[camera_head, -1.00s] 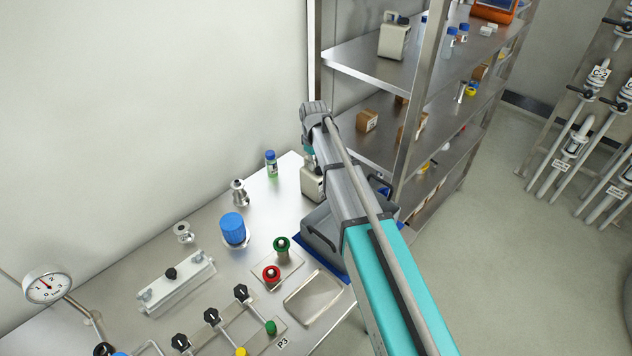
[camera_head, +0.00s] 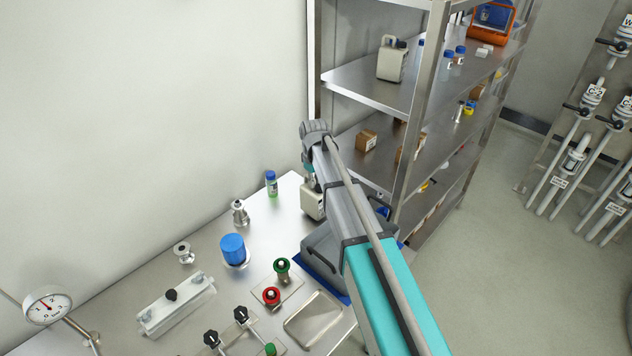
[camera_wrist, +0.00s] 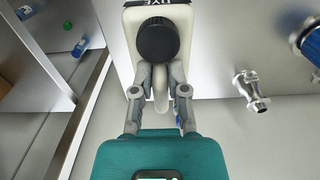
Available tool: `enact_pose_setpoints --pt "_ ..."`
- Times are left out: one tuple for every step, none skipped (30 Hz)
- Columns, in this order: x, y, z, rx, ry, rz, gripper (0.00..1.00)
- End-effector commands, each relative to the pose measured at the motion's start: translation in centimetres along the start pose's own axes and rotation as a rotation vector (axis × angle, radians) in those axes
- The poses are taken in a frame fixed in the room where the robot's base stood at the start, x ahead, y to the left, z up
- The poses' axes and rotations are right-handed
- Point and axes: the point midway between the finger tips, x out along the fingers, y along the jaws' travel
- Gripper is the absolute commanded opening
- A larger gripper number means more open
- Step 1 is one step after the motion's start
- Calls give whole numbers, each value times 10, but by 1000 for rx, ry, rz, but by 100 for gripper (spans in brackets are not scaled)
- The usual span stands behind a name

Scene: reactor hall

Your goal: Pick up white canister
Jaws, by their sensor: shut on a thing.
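The white canister (camera_head: 312,207) stands near the back right of the steel bench in the head view, partly hidden behind my arm. In the wrist view the white canister (camera_wrist: 131,32) shows from above, with a round black cap and a pale handle. My gripper (camera_wrist: 161,84) is shut on the handle, one finger on each side. In the head view the fingers are hidden behind my wrist. I cannot tell whether the canister's base touches the bench. A second, similar white canister (camera_head: 391,65) stands on the shelf rack's upper shelf.
A grey bin (camera_head: 322,254) sits beside the canister, under my arm. A green vial (camera_head: 271,184), a metal fitting (camera_head: 240,212) and a blue-capped container (camera_head: 233,250) stand to the left. The steel rack (camera_head: 362,92) rises close behind on the right.

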Motion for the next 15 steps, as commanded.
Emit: enact_pose_setpoints --pt "-8 0 0 0 0 0 0" --pt "-11 0 0 0 0 0 0" --pt "-15 0 0 0 0 0 0" --pt "-18 0 0 0 0 0 0" --pt "-21 0 0 0 0 0 0" --pt "-25 -2 3 0 0 0 0" --pt "-28 -3 7 0 0 0 0" --pt "-32 -4 10 0 0 0 0" --pt "-36 -6 13 0 0 0 0" --pt "-40 -7 16 0 0 0 0" --pt "-43 -8 19 0 0 0 0" --pt "-48 -9 22 0 0 0 0" --pt "-51 -10 25 0 0 0 0" --pt "-55 -11 28 0 0 0 0" --pt "-60 -12 31 0 0 0 0"
